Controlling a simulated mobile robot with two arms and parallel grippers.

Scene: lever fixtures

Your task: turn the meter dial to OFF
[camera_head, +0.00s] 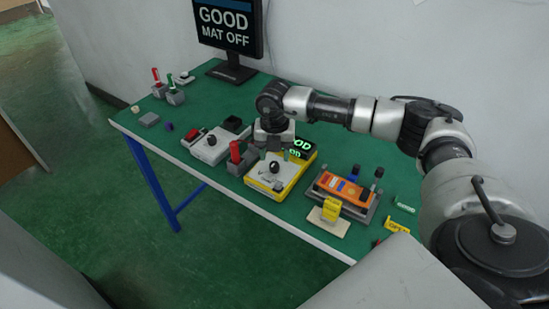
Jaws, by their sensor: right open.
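The yellow and white meter (261,183) sits near the front edge of the green table. Its round dial (274,168) is on the white face, with a dark knob; the marking it points at is too small to read. Green lit characters show on its dark display (302,146), partly covered by my gripper. My right gripper (279,153) points down over the back part of the meter, close to the dial. It is open and holds nothing; whether a finger touches the dial cannot be told. My left gripper is not in view.
A red-handled lever (236,152) stands just left of the meter, close to my right gripper. A grey box with a black knob (211,141) is further left. An orange device (341,189) in a grey holder is at right. A monitor (229,30) stands behind.

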